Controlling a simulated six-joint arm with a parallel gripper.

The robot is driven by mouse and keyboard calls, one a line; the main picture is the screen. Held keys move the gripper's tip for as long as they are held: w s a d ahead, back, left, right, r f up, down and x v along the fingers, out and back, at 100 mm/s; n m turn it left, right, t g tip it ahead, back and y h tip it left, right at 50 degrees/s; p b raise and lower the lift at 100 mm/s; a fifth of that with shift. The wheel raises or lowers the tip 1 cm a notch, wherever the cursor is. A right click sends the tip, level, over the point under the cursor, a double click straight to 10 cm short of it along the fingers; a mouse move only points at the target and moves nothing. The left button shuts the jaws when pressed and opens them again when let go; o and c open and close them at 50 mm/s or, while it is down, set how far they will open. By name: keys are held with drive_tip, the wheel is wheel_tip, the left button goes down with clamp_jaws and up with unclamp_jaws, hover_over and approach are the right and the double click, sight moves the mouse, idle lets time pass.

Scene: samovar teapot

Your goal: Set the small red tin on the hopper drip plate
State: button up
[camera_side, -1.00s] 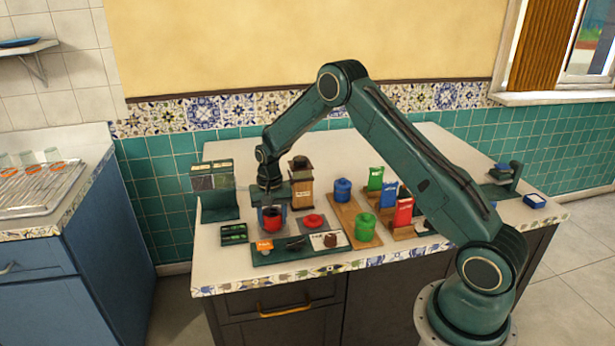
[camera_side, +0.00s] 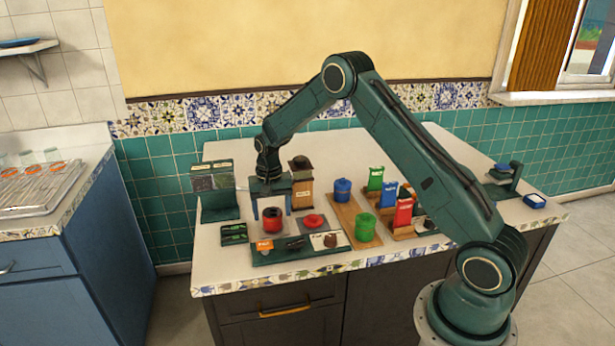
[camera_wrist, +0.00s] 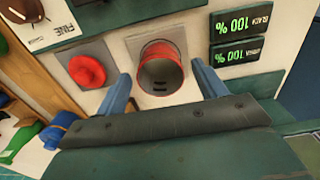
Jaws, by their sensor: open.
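The small red tin (camera_side: 272,221) stands upright near the front left of the counter. In the wrist view, the red tin (camera_wrist: 177,53) is open at the top, with a grey inside and dark slots. It stands on a pale square plate (camera_wrist: 133,48); I cannot tell for sure whether this is the hopper drip plate. My gripper (camera_side: 272,211) is open above the tin, and the wrist view shows its blue fingers (camera_wrist: 160,76) on either side of it, apart from its wall.
A round red piece (camera_wrist: 87,71) sits on a second square plate beside the tin. Green displays (camera_wrist: 238,36) lie on the other side. A green board with cards (camera_side: 290,252) is in front. A brown box (camera_side: 302,188), blue canister (camera_side: 342,190) and green canister (camera_side: 365,227) stand close by.

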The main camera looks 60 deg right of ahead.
wheel_tip(320, 180, up, 9)
drive_tip(key=shift+r, duration=0.15)
idle(0.8)
drive_tip(key=s+a+r+n+t, duration=0.15)
drive_tip(key=s+a+r, duration=0.25)
drive_tip(key=s+r, duration=0.4)
drive_tip(key=s+a+r+n+t, duration=0.1)
drive_tip(key=s+a+r+n, duration=0.25)
drive_tip(key=s+r, duration=0.45)
drive_tip(key=s+a+r+n+t, duration=0.1)
drive_tip(key=s+a+n, duration=0.1)
drive_tip(key=s, duration=0.7)
drive_tip(key=s+a+r+n+t, duration=0.1)
drive_tip(key=s+a+n+t, duration=0.1)
drive_tip(key=s, duration=0.7)
drive_tip(key=shift+s+a, duration=0.2)
drive_tip(key=shift+a, duration=0.7)
